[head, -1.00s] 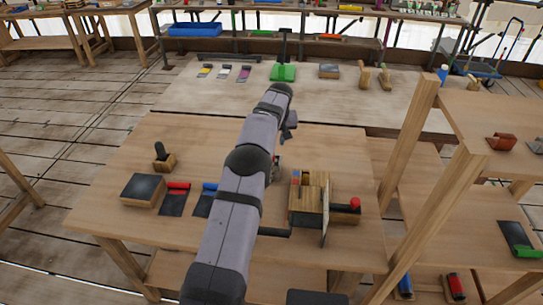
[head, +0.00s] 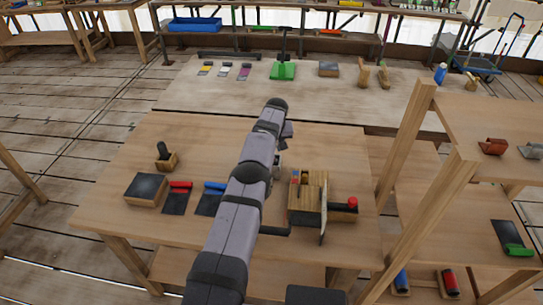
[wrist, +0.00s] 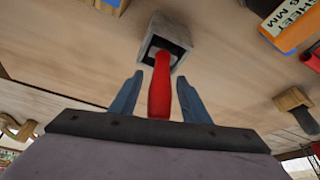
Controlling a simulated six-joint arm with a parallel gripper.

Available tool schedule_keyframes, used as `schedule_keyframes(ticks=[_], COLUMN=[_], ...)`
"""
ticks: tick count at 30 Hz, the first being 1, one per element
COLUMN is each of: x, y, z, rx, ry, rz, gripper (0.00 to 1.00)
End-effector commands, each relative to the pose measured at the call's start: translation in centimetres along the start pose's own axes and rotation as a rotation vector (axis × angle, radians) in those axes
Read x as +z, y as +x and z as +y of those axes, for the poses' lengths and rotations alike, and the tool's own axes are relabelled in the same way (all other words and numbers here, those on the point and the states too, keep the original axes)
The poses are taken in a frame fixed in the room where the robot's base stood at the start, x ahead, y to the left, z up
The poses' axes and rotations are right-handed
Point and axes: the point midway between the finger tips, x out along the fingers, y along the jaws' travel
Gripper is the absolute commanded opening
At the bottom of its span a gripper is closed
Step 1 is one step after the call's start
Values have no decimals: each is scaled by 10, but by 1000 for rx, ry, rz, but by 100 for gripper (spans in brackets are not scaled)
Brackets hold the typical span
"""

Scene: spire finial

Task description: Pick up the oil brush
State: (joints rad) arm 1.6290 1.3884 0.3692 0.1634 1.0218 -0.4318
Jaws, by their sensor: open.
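A red handle (wrist: 160,85), which looks like the oil brush, shows in the wrist view with its far end inside a square grey holder (wrist: 168,38). The brush's head is hidden in the holder. My gripper (wrist: 158,92) is open, with one blue-grey finger on each side of the red handle and a gap visible on both sides. In the head view my own arm covers the brush and the gripper; only a bit of grey (head: 278,160) shows beside the arm.
On the bench (head: 120,185), a wooden block with slots (head: 307,190) stands right of my arm, with a red-knobbed tool beside it. Left are a dark-topped block (head: 146,188), red-handled (head: 180,187) and blue-handled scrapers, and a black-handled block (head: 164,158). An orange box (wrist: 292,25) shows in the wrist view.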

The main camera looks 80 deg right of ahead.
Motion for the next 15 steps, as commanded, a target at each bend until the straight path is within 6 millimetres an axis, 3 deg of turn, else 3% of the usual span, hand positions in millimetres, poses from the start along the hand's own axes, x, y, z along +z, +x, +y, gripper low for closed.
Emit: schedule_keyframes(ticks=[3,9,15], x=[0,0,0], y=[0,0,0], z=[0,0,0], rx=[0,0,0], ry=[0,0,0], rz=[0,0,1], gripper=[43,0,0])
